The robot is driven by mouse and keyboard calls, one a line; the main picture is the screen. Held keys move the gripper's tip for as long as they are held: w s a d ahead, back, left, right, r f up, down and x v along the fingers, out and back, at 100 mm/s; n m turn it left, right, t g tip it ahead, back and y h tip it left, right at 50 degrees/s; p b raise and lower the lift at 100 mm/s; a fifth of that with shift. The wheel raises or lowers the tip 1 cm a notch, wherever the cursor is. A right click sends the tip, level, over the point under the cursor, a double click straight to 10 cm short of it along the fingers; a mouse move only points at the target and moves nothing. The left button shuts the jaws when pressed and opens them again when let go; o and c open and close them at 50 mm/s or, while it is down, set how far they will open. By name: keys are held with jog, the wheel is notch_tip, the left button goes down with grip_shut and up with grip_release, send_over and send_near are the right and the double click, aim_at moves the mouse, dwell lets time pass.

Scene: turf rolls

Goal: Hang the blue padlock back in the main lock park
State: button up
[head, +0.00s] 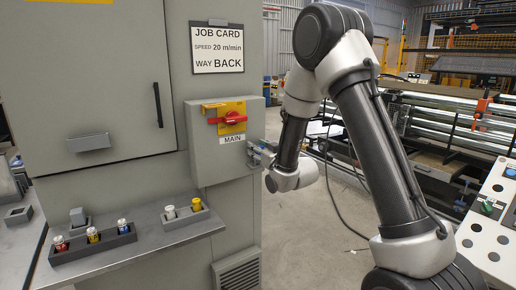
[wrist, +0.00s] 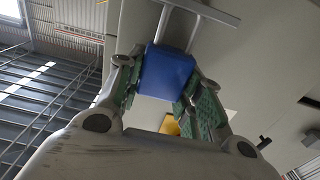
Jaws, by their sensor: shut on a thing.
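In the wrist view the blue padlock (wrist: 168,72) is held between the green-padded fingers of my gripper (wrist: 163,88), which is shut on its body. Its pale shackle (wrist: 178,25) extends toward the top edge, where a grey bar (wrist: 210,10) crosses. I cannot tell whether the shackle is around the bar or just beside it. In the head view my gripper (head: 262,155) is at the right side of the grey box (head: 212,168) labelled MAIN, which has a red handle (head: 228,118) on a yellow plate. The padlock is mostly hidden there.
A button panel (head: 490,225) stands at the right. Open floor lies right of the cabinet.

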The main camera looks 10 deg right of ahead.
jog(key=shift+f, duration=1.4)
jog(key=o, duration=1.2)
jog(key=v, duration=0.7)
jog(key=shift+s, duration=0.2)
